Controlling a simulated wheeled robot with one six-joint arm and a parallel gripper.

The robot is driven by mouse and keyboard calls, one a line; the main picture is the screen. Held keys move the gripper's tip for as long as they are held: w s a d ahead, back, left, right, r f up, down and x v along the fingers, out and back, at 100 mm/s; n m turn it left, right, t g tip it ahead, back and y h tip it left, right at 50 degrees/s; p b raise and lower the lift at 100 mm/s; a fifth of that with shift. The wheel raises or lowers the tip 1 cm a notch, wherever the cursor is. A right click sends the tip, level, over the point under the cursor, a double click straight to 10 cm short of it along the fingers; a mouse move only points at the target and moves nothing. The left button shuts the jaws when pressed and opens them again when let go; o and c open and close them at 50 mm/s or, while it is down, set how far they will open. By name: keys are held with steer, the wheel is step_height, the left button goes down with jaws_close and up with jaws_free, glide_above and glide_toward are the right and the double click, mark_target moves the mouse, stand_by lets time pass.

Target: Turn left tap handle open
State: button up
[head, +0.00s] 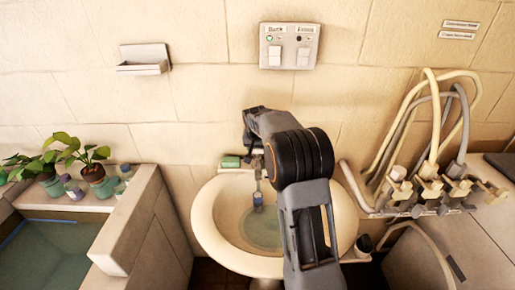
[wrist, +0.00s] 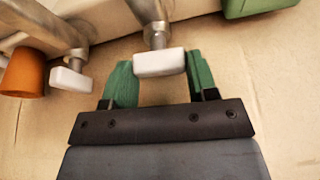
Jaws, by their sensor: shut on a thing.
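The left tap handle (wrist: 158,64) is a white block on a metal stem in the wrist view, on the side by the green block. My gripper (wrist: 162,82) has green fingers, one on each side of this handle, and is shut on it. The other white tap handle (wrist: 71,80) is to the left in the wrist view, clear of the fingers. In the head view my arm hides most of the tap and my gripper. The metal spout (head: 257,181) hangs over the cream washbasin (head: 207,222), where some water shows.
A green block (head: 231,161) lies on the basin's back rim. An orange object (wrist: 22,73) is beside the far handle. Hoses on a valve manifold (head: 432,187) stand to the right. Potted plants (head: 98,178) and a stone trough wall are to the left. A switch panel (head: 290,46) is above.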

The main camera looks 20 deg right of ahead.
steer(key=shift+n+y, duration=0.3)
steer(key=shift+n, duration=0.5)
steer(key=o, duration=0.9)
steer(key=shift+o, duration=0.2)
steer(key=v, duration=1.3)
steer(key=shift+s+r+b, duration=0.3)
steer(key=shift+s, duration=0.05)
